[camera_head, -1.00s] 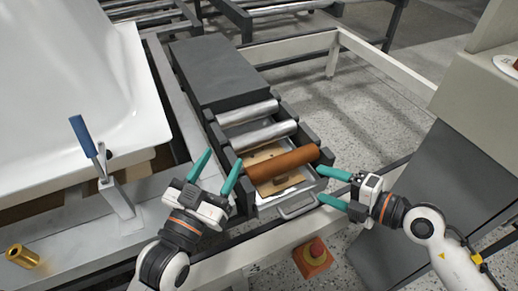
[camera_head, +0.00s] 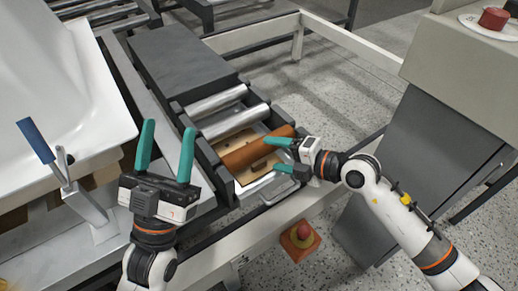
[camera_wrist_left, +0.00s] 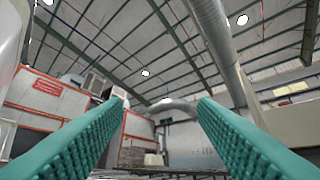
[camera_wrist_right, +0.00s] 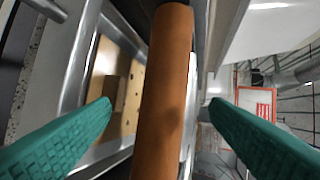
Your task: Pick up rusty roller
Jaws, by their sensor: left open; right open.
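The rusty roller (camera_head: 256,149) is an orange-brown cylinder lying across the end of the roller frame, above a metal tray. My right gripper (camera_head: 272,156) is open at the right end of the roller. In the right wrist view the rusty roller (camera_wrist_right: 164,90) runs between the two open teal fingers (camera_wrist_right: 160,105), with a visible gap on each side. My left gripper (camera_head: 167,150) is open and empty, fingers pointing up, left of the roller frame. The left wrist view shows only the ceiling and far walls between its fingers (camera_wrist_left: 160,105).
Two shiny metal rollers (camera_head: 232,122) lie behind the rusty one. The tray (camera_head: 270,182) below holds a brown perforated board. A white bathtub shell (camera_head: 60,90) and a blue-handled clamp (camera_head: 38,141) are at the left. A grey cabinet (camera_head: 440,130) stands at the right.

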